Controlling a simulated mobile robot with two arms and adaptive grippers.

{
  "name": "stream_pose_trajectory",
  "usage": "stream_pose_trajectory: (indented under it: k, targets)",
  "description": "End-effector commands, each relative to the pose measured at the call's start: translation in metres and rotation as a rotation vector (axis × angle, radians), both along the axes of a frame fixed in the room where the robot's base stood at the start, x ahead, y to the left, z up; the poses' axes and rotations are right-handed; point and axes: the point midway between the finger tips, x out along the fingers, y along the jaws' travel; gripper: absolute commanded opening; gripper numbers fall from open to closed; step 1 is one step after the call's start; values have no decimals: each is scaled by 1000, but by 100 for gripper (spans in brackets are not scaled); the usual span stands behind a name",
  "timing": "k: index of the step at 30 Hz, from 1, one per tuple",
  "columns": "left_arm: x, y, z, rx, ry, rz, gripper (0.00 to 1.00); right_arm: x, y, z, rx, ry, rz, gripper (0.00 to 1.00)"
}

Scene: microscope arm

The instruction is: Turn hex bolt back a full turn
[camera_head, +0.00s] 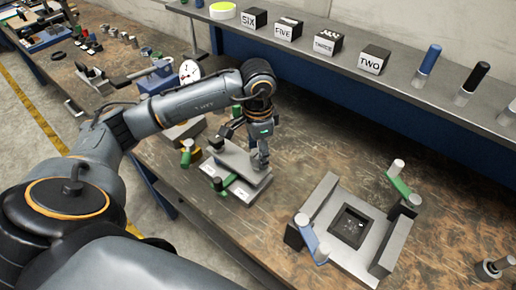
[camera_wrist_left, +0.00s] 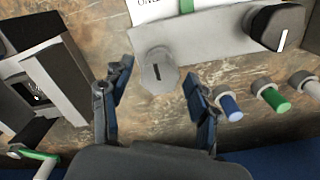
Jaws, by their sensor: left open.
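A grey metal hex bolt (camera_wrist_left: 158,70) with a dark line on its top stands at one end of a grey plate (camera_wrist_left: 215,42) in the left wrist view. My left gripper (camera_wrist_left: 158,74) is open, with one finger on each side of the bolt; I cannot tell whether either touches it. In the head view, my left gripper (camera_head: 262,140) points down over the right end of the plate (camera_head: 236,160), and the bolt is mostly hidden below it. A black knob (camera_wrist_left: 277,25) with a white line is at the plate's other end. My right gripper is not in view.
A grey fixture (camera_head: 383,245) with a dark square recess and green and blue handles stands to the right. Short coloured pegs (camera_wrist_left: 230,107) stand near the plate. A shelf (camera_head: 410,85) with labelled black boxes runs behind. The bench between plate and fixture is clear.

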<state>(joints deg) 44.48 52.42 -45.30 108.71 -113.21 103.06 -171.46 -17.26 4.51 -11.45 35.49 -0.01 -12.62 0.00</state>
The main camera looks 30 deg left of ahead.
Motion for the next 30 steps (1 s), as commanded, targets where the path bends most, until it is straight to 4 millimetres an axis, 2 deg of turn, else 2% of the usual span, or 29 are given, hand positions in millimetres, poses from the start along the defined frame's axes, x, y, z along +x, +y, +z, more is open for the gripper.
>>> stream_pose_trajectory:
  k: [5,13,23,30]
  targets:
    - [0,0,0,0,0,0,60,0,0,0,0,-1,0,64]
    - [0,0,0,-1,1,0,6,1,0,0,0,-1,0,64]
    - [0,0,-1,-1,-1,38,6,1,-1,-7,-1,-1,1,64]
    - [1,-1,-4,-2,-3,176,6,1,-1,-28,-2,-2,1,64]
